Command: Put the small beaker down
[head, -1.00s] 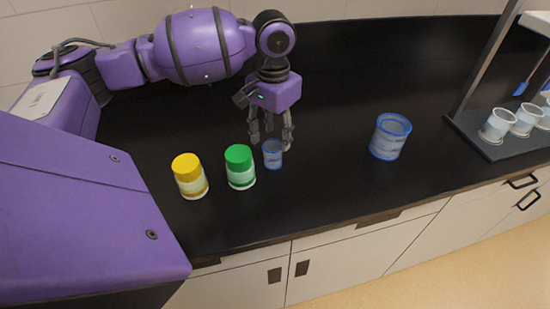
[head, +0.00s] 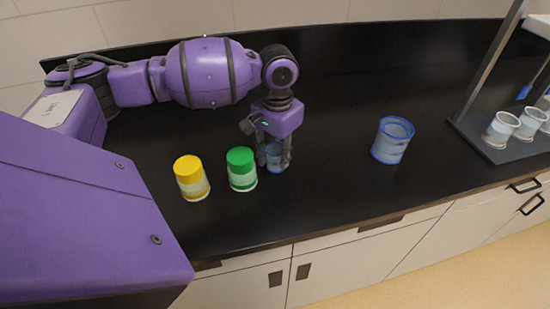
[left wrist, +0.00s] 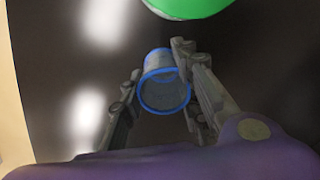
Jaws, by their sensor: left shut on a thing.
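The small beaker (head: 275,158), clear with a blue rim, stands upright on the black counter, just right of the green-lidded jar (head: 242,169). My left gripper (head: 275,162) is around it from above, shut on it. In the left wrist view the small beaker (left wrist: 164,84) sits between the two fingers (left wrist: 158,88), its blue rim facing the camera. Part of its wall is hidden by the fingers in the head view. My right gripper is not in view.
A yellow-lidded jar (head: 191,178) stands left of the green one. A larger blue-rimmed beaker (head: 392,140) stands to the right. A dark rack base (head: 485,143) with white cups (head: 502,128) is at far right. The counter (head: 335,185) between the beakers is clear.

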